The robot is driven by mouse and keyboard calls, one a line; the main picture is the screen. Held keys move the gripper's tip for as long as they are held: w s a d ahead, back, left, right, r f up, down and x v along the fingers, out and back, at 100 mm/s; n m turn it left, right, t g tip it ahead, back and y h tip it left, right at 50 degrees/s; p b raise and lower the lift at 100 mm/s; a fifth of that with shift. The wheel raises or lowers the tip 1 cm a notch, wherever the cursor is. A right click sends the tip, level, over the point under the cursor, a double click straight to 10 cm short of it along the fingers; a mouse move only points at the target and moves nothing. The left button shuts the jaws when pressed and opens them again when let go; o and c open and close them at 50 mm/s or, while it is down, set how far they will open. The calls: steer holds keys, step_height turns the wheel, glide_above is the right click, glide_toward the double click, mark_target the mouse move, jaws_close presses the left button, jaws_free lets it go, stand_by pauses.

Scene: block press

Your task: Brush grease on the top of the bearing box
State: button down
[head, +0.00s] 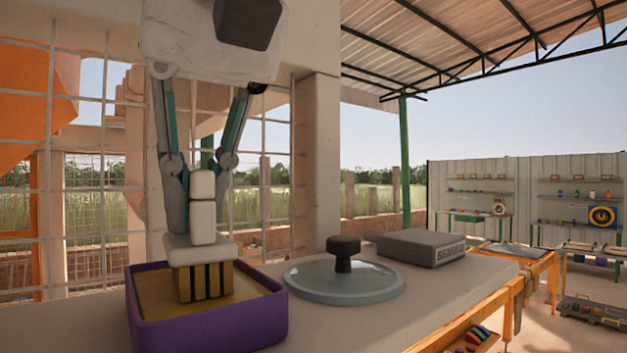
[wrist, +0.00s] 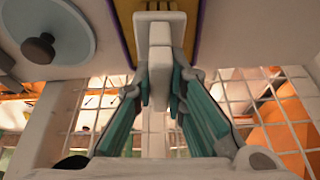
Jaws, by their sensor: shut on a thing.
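My gripper (head: 202,190) is shut on the white handle of a brush (head: 205,250) and holds it upright, bristles down. The brush has a wide white head and yellow bristles with dark stripes. The bristle ends are within the purple tray (head: 215,325), over the yellow-brown grease (head: 151,293); I cannot tell how deep they reach. In the wrist view the white handle (wrist: 160,35) runs between my fingers. The bearing box (head: 421,248) is a flat grey box lettered "BEARING", lying right of the tray beyond the lid. Its top looks bare.
A round grey-blue lid (head: 345,285) with a black knob lies on the bench between tray and box. It also shows in the wrist view (wrist: 70,22). The pale bench top (head: 440,300) is clear in front of the box. A wire mesh and a post stand behind.

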steer(key=shift+s+r+p, duration=0.1)
steer(key=shift+r+p, duration=0.8)
steer(key=shift+r, duration=2.55)
